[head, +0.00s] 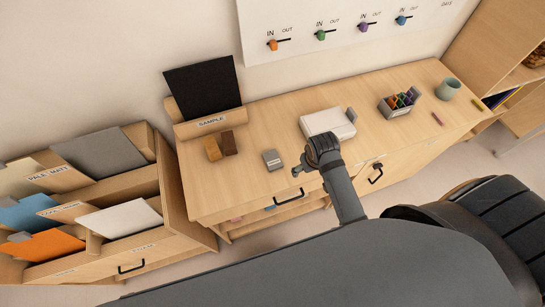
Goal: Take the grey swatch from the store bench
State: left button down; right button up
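A large grey swatch (100,152) stands at the back of the wooden rack at the left, behind a label that reads "PALE MATT". A small grey block (272,159) lies on the bench top (250,185), left of the one gripper in view. That gripper, which I take as my right (300,181), is over the bench's front part. Its small fingertips look apart with nothing between them. Its arm runs down behind a large dark link of mine. My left gripper is not in view.
The rack also holds blue (28,212), white (122,218) and orange (42,245) swatches. On the bench are a sample stand (208,125), brown blocks (221,145), a white device (327,122), a pen box (398,103) and a cup (448,89).

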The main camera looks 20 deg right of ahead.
jog(key=w+a+g, duration=0.1)
jog(key=w+a, duration=0.2)
jog(key=w, duration=0.3)
jog(key=g, duration=0.1)
send_over(273, 160)
jog(key=f, duration=0.3)
jog(key=shift+s+d+f+n+y, duration=0.3)
jog(key=shift+f+y, duration=0.1)
jog(key=shift+w+a+f, duration=0.1)
jog(key=shift+a+f, duration=0.05)
jog(key=shift+f, duration=0.7)
notch_tip(273, 160, down, 5)
jog(key=b, duration=0.4)
jog(key=shift+w+a+r, duration=0.1)
jog(key=shift+w+r, duration=0.05)
jog(key=shift+r, duration=0.2)
jog(key=c, duration=1.1)
jog(key=shift+r, duration=0.1)
